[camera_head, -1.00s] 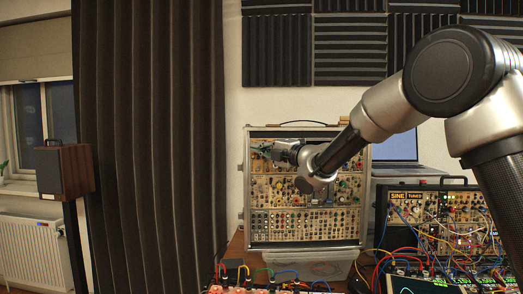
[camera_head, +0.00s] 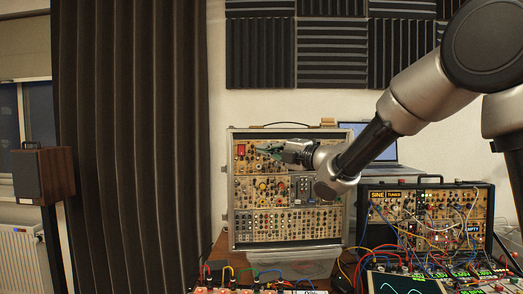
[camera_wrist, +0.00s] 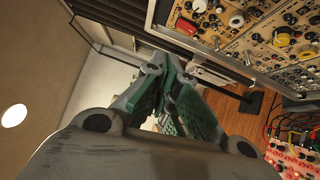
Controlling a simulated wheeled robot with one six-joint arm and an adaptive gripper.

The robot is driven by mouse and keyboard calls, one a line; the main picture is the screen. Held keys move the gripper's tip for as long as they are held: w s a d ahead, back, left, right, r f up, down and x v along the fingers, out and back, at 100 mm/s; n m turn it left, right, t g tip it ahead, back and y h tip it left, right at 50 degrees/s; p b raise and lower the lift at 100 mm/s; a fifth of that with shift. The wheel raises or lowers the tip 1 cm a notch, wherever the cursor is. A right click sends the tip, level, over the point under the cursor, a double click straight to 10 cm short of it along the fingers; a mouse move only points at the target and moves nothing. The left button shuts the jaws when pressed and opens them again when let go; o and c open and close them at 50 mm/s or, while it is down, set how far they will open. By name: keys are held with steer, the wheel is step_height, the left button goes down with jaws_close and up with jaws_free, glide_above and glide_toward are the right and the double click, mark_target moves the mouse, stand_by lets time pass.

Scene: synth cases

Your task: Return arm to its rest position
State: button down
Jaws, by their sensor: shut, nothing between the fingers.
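My gripper (camera_head: 268,150) is in front of the upper part of a tall synth case (camera_head: 290,238) in the head view. Its fingers point left and my arm reaches in from the upper right. In the wrist view my gripper (camera_wrist: 165,70) shows its green-padded fingers, which come together at the tips with nothing between them. The same synth case (camera_wrist: 230,45) fills the upper right of the wrist view, beside the fingers. I cannot tell the exact gap between gripper and case panel.
A second synth case (camera_head: 375,232) with many patch cables stands at the right. A laptop (camera_head: 385,150) is behind. A module with coloured cables (camera_head: 240,291) lies in front. A speaker (camera_head: 42,174) on a stand and a dark curtain (camera_head: 130,150) are at the left.

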stand_by(0.3)
steer(key=d+f+m+g+h, duration=0.1)
steer(key=d+f+m+h, duration=0.95)
steer(key=f, duration=0.45)
steer(key=s+d+f+m+g+h, duration=0.35)
steer(key=s+d+m, duration=0.4)
steer(key=d, duration=0.45)
steer(key=s+d+m+g, duration=0.1)
steer(key=s+d+m, duration=0.3)
steer(key=s, duration=0.6)
steer(key=s+d+m, duration=0.3)
steer(key=s+d, duration=0.3)
steer(key=s, duration=0.4)
steer(key=s+d+m+g+h, duration=0.1)
steer(key=s+d+m, duration=0.3)
steer(key=s, duration=0.6)
steer(key=shift+d+r+m+g, duration=0.25)
steer(key=shift+d+m+g, duration=0.1)
steer(key=shift+d, duration=0.6)
